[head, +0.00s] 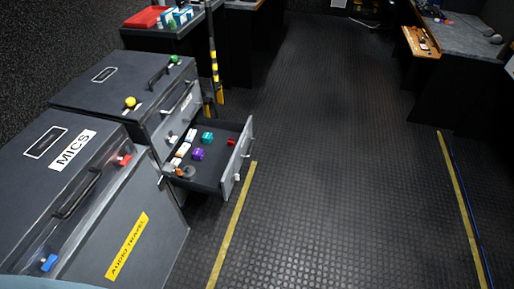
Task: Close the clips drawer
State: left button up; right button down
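An open grey drawer (214,185) sticks out to the right from the dark cabinet at left. It holds small items: a teal one (207,137), a purple one (198,154), a red one (231,142), and white and orange ones at its left end. Its front panel (239,158) faces the aisle and has light fittings on its outer face. I cannot read a label that names it as the clips drawer. Neither of my grippers is in view.
A dark case labelled MICS (75,147) stands at near left, with a yellow-labelled side (127,245). A yellow-and-black post (213,65) rises behind the drawer. A wooden tray or drawer (421,41) juts from the right desk (462,37). The ribbed floor (335,170) between is clear.

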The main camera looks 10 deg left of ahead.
aim_at(214, 172)
jog(key=u, duration=0.6)
jog(key=i, duration=0.9)
jog(key=u, duration=0.95)
